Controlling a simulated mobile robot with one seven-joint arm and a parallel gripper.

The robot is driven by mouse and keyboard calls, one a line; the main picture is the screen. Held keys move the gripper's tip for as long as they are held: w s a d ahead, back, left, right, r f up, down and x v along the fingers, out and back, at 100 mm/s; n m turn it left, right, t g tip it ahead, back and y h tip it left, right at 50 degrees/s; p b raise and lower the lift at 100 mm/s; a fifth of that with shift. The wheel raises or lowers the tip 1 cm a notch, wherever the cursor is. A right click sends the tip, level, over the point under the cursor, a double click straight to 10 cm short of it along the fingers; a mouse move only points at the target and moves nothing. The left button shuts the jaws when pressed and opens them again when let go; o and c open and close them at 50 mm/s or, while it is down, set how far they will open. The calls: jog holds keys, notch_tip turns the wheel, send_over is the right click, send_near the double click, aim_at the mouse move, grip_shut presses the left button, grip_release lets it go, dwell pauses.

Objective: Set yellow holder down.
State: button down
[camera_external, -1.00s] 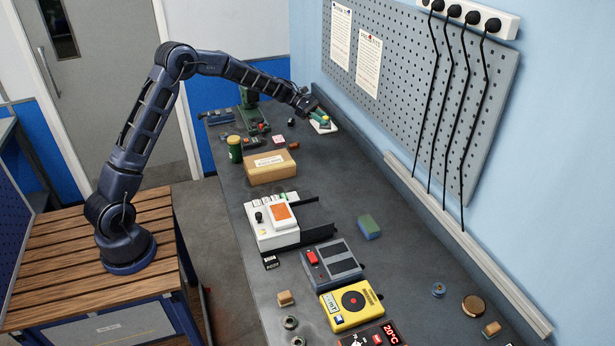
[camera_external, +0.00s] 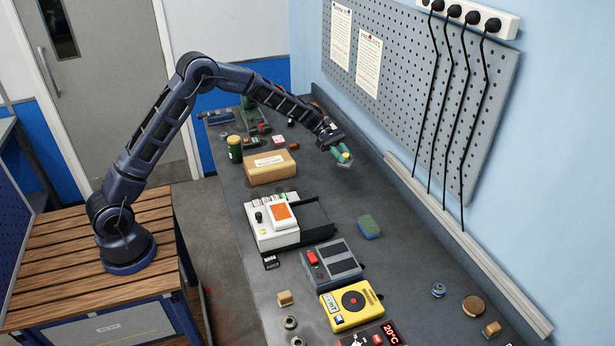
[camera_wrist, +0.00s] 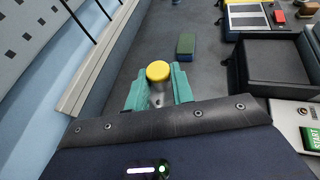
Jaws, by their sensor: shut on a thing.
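The yellow holder (camera_wrist: 158,71) is between the teal fingers of my gripper (camera_wrist: 158,92) in the wrist view. Its round yellow top faces the camera, and a grey, see-through-looking body shows below it. In the external view my gripper (camera_external: 342,155) is over the back part of the bench, to the right of the cardboard box. A small spot of yellow shows at its fingers. The gripper is shut on the holder. I cannot tell how far its bottom is from the bench top.
The grey bench (camera_external: 318,185) is clear around the gripper. A green-and-blue sponge (camera_external: 369,227) lies nearer the camera. A black open tray (camera_external: 318,217) adjoins the white device (camera_external: 268,232). A cardboard box (camera_external: 270,167) is to the left, and the pegboard wall (camera_external: 420,80) is to the right.

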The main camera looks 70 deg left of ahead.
aim_at(340, 191)
notch_tip(340, 191, down, 14)
jog(key=shift+f, duration=0.2)
dwell(0.4)
jog(key=shift+f, duration=0.15)
jog(key=c, duration=1.2)
grip_release()
